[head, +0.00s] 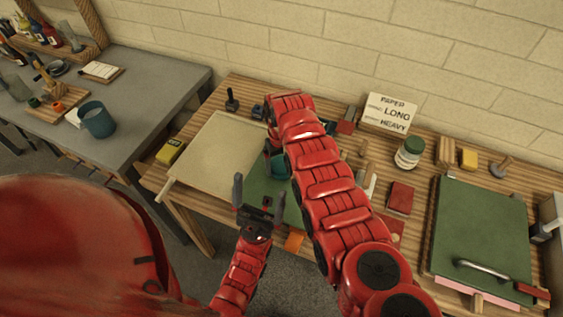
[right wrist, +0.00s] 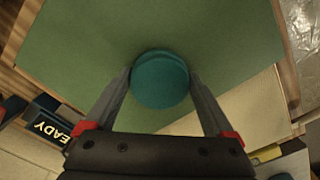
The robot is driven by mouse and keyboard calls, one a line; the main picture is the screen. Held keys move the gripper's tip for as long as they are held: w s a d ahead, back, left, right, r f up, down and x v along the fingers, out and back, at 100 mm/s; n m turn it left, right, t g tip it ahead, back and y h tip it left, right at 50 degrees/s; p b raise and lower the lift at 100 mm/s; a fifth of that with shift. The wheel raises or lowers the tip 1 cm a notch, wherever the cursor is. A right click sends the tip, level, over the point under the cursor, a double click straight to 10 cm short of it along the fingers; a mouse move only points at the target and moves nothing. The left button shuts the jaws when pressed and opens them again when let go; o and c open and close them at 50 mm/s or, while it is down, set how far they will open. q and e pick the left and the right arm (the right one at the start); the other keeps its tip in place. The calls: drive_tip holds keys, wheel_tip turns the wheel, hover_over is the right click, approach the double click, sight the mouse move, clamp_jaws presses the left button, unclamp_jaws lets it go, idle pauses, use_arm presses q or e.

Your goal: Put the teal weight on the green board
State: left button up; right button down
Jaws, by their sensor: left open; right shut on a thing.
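The teal weight (right wrist: 160,82) is a round disc between the fingers of my right gripper (right wrist: 160,74), which is shut on it. In the head view the teal weight (head: 279,167) is partly hidden by my right arm. The green board (right wrist: 85,35) lies beneath the weight in the right wrist view, and part of it shows in the head view (head: 263,186). I cannot tell whether the weight touches the board. My left gripper (head: 259,197) is open and empty, in front of the green board in the head view.
A pale board (head: 212,150) lies left of the green one. A dark green slab with a handle (head: 480,235) is at the right. A jar (head: 408,153), a paper sign (head: 389,114) and a red block (head: 400,197) stand on the wooden table. A teal cup (head: 97,120) is on the grey table.

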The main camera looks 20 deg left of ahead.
sight(281, 163)
drive_tip(key=shift+c, duration=0.8)
unclamp_jaws()
drive_tip(key=shift+a+f, duration=0.1)
drive_tip(key=shift+f, duration=0.1)
drive_tip(key=shift+o, duration=0.8)
drive_tip(key=shift+r, duration=0.2)
wheel_tip(281, 163, up, 6)
drive_tip(key=p, duration=0.3)
drive_tip(key=shift+w+r+p, duration=0.15)
drive_tip(key=shift+p, duration=0.25)
wheel_tip(281, 163, up, 6)
drive_tip(key=shift+f, duration=0.15)
